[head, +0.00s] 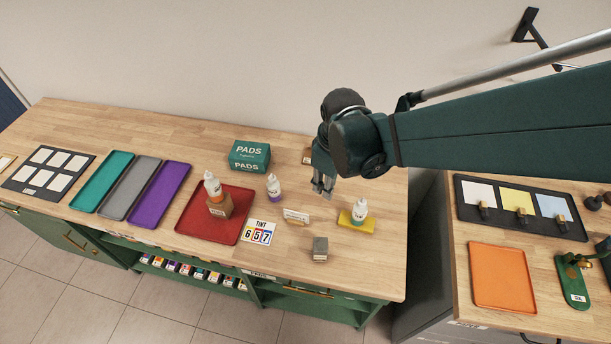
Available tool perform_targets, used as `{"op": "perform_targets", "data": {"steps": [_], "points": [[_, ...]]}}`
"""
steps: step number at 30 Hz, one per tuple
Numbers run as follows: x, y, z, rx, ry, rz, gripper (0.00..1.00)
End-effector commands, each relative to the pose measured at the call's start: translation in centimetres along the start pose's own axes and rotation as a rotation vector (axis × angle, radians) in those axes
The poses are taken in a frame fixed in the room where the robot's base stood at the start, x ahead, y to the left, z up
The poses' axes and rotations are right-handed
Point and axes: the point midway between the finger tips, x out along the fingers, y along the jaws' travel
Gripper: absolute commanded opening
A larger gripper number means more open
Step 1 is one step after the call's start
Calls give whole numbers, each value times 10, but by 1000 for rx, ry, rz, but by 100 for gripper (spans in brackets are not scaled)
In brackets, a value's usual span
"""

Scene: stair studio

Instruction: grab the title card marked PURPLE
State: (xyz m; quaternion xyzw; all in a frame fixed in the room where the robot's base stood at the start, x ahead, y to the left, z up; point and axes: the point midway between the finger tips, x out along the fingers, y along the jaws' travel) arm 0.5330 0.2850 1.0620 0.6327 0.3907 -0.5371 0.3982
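A small white card (296,215) stands upright on the wooden counter, right of the TINT card. Its lettering is too small to read, so I cannot tell whether it says PURPLE. A brown block with a pale label (220,207) stands on the red tray; its lettering is also unreadable. Another small brown item (307,157) is partly hidden behind my gripper. My gripper (323,188) hangs above the counter, pointing down, behind and to the right of the white card in the picture. I see nothing held in it; its finger gap is too small to judge.
A bottle with a purple base (273,188) stands left of my gripper, another bottle (360,210) at a yellow piece (348,222). A grey block (320,248) sits near the front. The green PADS box (249,157) is behind; the red tray (190,221) is left.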

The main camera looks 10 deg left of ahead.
Motion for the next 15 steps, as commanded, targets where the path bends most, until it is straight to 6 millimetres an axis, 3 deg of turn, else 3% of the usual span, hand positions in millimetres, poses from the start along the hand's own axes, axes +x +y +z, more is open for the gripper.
{"op": "perform_targets", "data": {"steps": [9,15], "points": [[47,-32,-41,-189,-52,-57,21],[72,-51,-57,-284,-78,-86,21]]}}
